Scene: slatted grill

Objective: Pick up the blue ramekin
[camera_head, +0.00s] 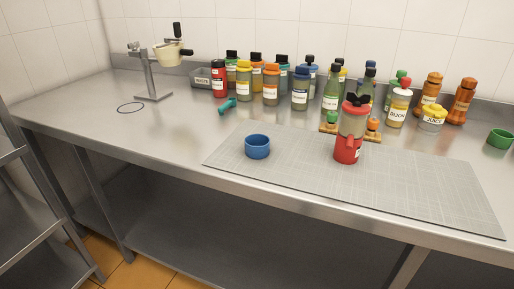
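The blue ramekin (257,147) stands upright on the left part of a grey cutting mat (420,190) on the steel counter. It looks empty, and nothing touches it from above. Neither my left gripper nor my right gripper shows in the head view.
A red-based blender-like jar (347,150) stands on the mat to the right of the ramekin. Several bottles and shakers line the wall behind. A teal tool (227,106) lies behind the ramekin. A metal stand (152,80) is at the far left. The counter left of the mat is mostly clear.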

